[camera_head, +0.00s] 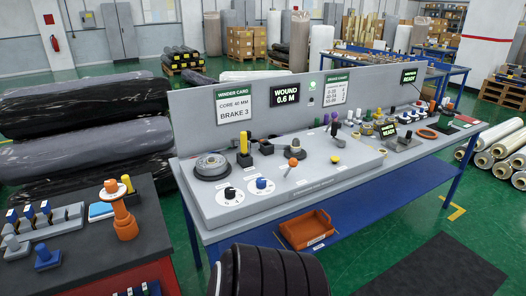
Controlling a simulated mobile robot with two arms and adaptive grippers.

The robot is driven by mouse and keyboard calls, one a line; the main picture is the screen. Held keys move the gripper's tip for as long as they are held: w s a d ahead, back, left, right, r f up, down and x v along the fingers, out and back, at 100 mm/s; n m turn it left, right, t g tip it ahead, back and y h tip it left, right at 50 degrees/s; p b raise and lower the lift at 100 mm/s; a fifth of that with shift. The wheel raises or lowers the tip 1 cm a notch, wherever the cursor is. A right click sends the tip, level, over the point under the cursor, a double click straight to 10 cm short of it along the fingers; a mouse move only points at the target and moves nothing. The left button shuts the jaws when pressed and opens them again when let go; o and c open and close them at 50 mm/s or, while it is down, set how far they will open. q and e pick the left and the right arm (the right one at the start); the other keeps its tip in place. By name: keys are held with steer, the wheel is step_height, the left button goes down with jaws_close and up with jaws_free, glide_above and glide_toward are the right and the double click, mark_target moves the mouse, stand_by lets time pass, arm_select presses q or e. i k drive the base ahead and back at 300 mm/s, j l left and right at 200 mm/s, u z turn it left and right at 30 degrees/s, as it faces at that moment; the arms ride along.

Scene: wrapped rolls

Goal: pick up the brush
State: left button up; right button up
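I cannot pick out a brush for certain in the head view; the small tools are too small to tell apart. Several small tools and knobs stand on the long grey workbench (270,222), among them a yellow and black upright piece (244,146) and an orange-topped lever (292,167). More small items crowd the far right end of the bench, where shapes overlap. Neither of my grippers is in view.
A dark-topped cart (110,258) at the left holds an orange spool-like stand (123,221) and a grey rack (48,226). An orange bin (305,232) sits on the blue lower shelf. Large wrapped rolls (85,147) lie behind. Green floor is open at right.

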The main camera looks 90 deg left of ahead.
mark_target(126, 179)
steer(key=u, duration=3.75)
steer(key=l+z, duration=0.3)
steer(key=i+l, duration=0.05)
